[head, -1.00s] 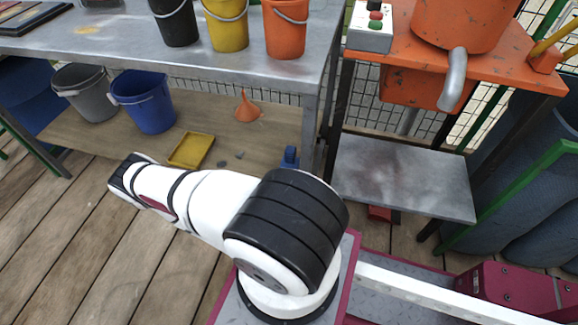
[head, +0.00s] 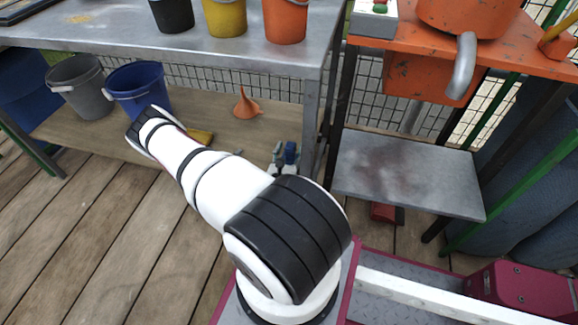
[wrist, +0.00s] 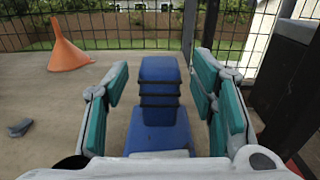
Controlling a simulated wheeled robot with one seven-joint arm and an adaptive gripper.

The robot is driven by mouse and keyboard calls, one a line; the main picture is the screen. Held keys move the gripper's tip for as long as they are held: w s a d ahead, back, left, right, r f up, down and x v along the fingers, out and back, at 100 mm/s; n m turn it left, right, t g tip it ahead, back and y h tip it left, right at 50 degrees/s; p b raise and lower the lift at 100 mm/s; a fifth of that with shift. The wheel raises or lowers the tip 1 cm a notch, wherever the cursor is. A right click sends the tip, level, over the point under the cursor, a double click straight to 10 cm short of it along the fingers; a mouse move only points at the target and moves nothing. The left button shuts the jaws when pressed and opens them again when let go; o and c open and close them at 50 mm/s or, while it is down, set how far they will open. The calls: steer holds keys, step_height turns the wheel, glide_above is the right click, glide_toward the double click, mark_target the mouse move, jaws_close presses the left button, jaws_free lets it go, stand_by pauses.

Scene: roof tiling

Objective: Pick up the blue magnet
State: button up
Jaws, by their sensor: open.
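The blue magnet (wrist: 160,129) stands upright on the lower wooden shelf, with dark bands around its narrower top part. In the head view the magnet (head: 290,152) is near the right-hand leg of the metal table. My gripper (wrist: 161,85) is open, with a teal-padded finger on each side of the magnet and visible gaps on both sides. In the head view a small part of my gripper (head: 279,160) shows beside the magnet; my arm hides the rest. The magnet's lower front is partly hidden by my gripper's body.
An orange funnel (wrist: 68,45) stands on the shelf (wrist: 60,110) to the left, with a small grey piece (wrist: 19,128) nearer. The table leg (head: 309,125) is close on the right. Blue (head: 140,88) and grey (head: 80,85) buckets and a partly hidden yellow tray (head: 200,136) are farther left.

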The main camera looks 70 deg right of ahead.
steer(key=shift+d, duration=0.15)
steer(key=shift+c, duration=0.3)
steer(key=c, duration=1.1)
steer(key=shift+r, duration=0.1)
